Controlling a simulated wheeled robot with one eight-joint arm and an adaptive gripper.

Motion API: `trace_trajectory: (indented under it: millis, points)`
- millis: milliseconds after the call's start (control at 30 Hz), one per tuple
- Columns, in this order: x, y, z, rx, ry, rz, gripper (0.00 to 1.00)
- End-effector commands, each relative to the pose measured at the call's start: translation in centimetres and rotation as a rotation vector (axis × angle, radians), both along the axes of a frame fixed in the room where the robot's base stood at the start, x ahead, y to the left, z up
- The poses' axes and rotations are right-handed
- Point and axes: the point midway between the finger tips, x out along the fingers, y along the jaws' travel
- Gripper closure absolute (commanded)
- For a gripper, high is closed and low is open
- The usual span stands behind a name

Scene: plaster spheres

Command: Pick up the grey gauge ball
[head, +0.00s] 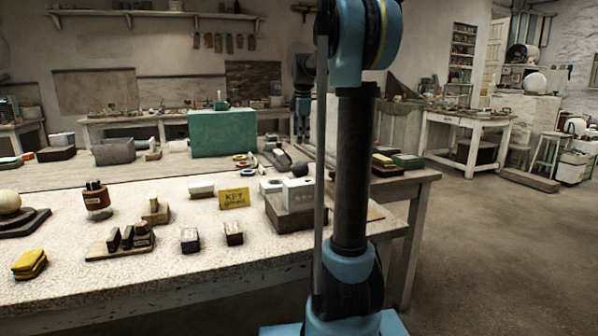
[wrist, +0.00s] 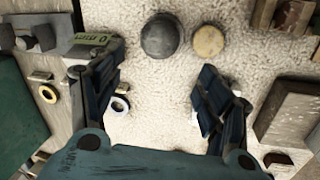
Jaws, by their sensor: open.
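The grey ball (wrist: 160,36) shows as a dark grey round thing on the pale speckled surface in the wrist view, near the top middle. It is beyond my fingertips and close to the left of a tan round thing (wrist: 208,41). My gripper (wrist: 163,62) is open and empty, with one dark finger on each side and bare surface between them. In the head view a dark round thing (head: 299,168) lies behind the white blocks; I cannot tell for sure that it is the same ball.
A green box (head: 222,134) stands at the back of the table. A yellow sign (head: 234,198) and grey block (head: 294,216) stand in front.

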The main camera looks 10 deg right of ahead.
Motion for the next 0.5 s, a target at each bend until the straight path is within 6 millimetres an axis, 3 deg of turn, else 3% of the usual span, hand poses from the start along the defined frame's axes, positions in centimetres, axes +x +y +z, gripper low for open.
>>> trace_trajectory:
  millis: [500]
  points:
    - [1.7, 0.0, -8.8, 0.0, 0.0, 0.0, 0.3]
